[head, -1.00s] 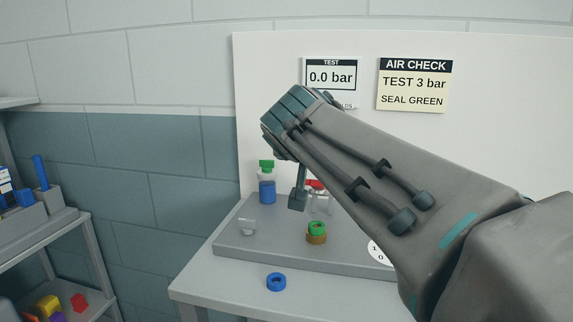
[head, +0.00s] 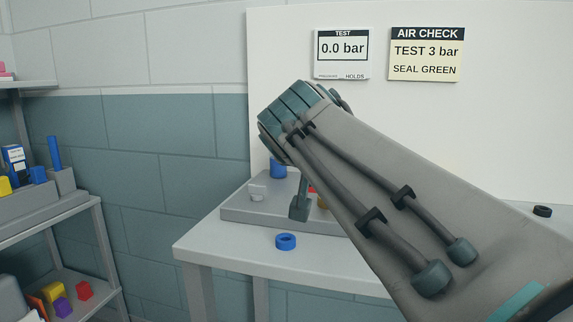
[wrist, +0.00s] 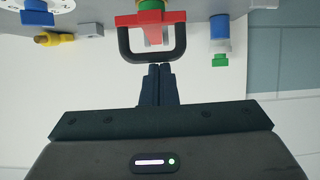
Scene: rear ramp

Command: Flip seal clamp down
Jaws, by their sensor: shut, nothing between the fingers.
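In the wrist view, what looks like the seal clamp is a black U-shaped bail (wrist: 124,46) on a red block (wrist: 148,18). My shut fingers (wrist: 161,69) point at the middle of its crossbar, touching or very close; I cannot tell which. In the head view my gripper (head: 299,208) hangs down over the grey board on the bench, empty. Only a sliver of red (head: 311,190) shows there beside my finger. My arm hides the rest of the clamp and whatever lies behind it.
A grey board (head: 236,211) lies on the bench (head: 215,246) with a blue cylinder (head: 278,169) and a small pale block (head: 257,191). A gauge (head: 342,52) reads 0.0 bar. A shelf (head: 50,228) stands left.

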